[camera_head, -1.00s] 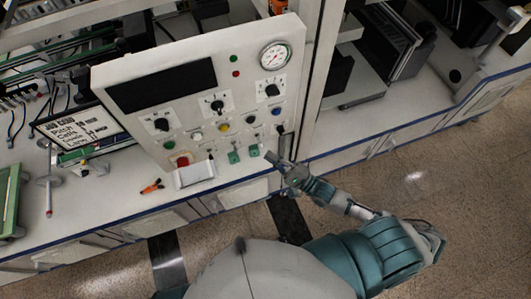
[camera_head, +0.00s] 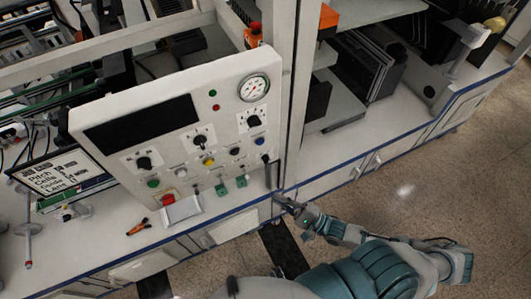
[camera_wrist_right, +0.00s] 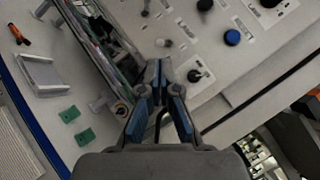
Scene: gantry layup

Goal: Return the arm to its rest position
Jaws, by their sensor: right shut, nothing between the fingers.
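My right gripper (camera_head: 283,201) is at the lower right corner of the control panel (camera_head: 182,109) in the head view, just in front of the bench edge. Its fingers are shut with nothing between them. In the right wrist view the gripper (camera_wrist_right: 158,70) has its fingertips together, with the panel's knobs beyond it. My right arm (camera_head: 370,260) reaches in from the lower right. My left gripper is not in view.
The panel carries a gauge (camera_head: 254,88), a dark screen (camera_head: 142,122), knobs and buttons. A white tray (camera_head: 182,210), an orange-handled tool (camera_head: 138,226) and a sign (camera_head: 57,176) are on the bench. A white post (camera_head: 289,95) rises beside the panel. Floor (camera_head: 430,190) at right is clear.

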